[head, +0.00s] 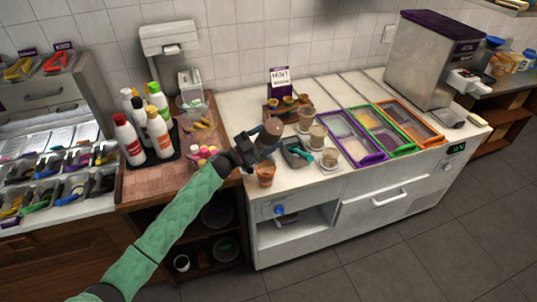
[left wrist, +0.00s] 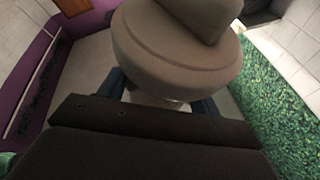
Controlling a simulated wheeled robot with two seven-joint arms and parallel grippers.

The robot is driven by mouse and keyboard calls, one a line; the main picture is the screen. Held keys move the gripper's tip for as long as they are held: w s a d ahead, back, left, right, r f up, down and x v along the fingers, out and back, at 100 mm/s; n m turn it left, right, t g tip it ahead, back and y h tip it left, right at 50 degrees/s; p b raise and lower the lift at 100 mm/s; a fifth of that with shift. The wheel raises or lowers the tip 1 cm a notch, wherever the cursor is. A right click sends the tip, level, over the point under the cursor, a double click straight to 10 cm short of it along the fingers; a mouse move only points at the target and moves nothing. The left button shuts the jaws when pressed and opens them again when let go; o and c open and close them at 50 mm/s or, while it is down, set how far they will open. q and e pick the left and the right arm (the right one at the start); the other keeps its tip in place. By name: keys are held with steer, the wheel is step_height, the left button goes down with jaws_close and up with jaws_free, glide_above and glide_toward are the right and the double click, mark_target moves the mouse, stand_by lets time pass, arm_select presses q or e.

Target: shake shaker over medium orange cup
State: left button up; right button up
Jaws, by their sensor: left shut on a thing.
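My left gripper (head: 262,143) is shut on a brown shaker (head: 272,126), which sticks up from the jaws. In the left wrist view the shaker (left wrist: 175,55) is a large taupe rounded shape close to the camera, with its lower part between the dark fingers (left wrist: 160,102). An orange-brown cup (head: 265,173) stands on the white counter just below the gripper in the head view, its upper part close to the gripper's outline. The shaker appears above the cup and apart from it; its exact height is hard to tell. My right gripper is out of view.
Purple, green and orange framed bins (head: 372,158) lie further right. Sauce bottles (head: 158,133) and a bowl of colourful balls (head: 204,153) are on the left.

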arm_select(q)
step_height(320, 180, down, 8)
steer(key=b, duration=0.5)
steer(key=shift+f+b, duration=0.1)
steer(key=shift+b, duration=0.2)
stand_by(0.9)
